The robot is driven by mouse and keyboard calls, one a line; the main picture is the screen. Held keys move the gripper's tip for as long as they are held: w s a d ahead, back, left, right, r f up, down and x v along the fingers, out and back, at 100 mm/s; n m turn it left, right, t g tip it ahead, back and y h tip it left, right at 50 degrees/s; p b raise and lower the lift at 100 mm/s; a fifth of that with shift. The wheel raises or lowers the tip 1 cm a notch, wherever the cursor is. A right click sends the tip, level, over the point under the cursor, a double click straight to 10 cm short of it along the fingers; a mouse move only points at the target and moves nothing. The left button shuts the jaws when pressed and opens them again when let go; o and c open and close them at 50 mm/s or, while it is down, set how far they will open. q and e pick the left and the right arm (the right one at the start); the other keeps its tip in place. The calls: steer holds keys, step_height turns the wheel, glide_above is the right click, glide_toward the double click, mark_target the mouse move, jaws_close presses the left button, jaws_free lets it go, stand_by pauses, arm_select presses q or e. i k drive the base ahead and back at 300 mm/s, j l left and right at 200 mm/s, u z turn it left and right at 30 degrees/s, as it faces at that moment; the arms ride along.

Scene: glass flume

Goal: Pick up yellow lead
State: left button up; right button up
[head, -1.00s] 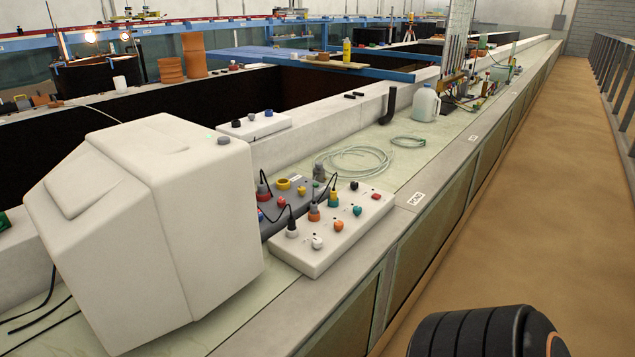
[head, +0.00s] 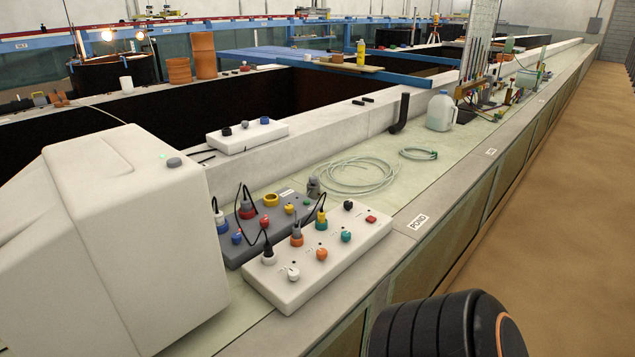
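A plug with a yellow band (head: 321,216) stands upright in the white control box (head: 318,269). A thin black cable rises from it and bends toward the grey box behind; where the cable ends is hard to tell. In front of it, plugs with an orange base (head: 297,237) and a white base (head: 268,254) stand in the same box. Neither of my grippers is in view; only a black rounded part of my own arm shows at the bottom right.
A large white machine (head: 130,230) stands close at the left, beside the boxes. A coiled clear hose (head: 355,175), a black bent pipe (head: 400,112) and a jug (head: 440,112) lie farther along the ledge. Bare ledge lies right of the white box; brown floor (head: 570,200) is beyond.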

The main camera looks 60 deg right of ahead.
mark_target(320, 214)
steer(key=l, duration=0.3)
steer(key=k+l+u, duration=0.15)
steer(key=l, duration=0.15)
steer(key=k+l, duration=0.1)
steer(key=l, duration=0.2)
steer(key=k+l, duration=0.1)
steer(key=l, duration=0.25)
steer(key=k+l, duration=0.1)
steer(key=l, duration=0.3)
steer(key=k+l+u, duration=0.1)
steer(key=l, duration=0.25)
steer(key=k+l, duration=0.1)
steer(key=l, duration=0.25)
steer(key=k+l, duration=0.15)
steer(key=l, duration=0.25)
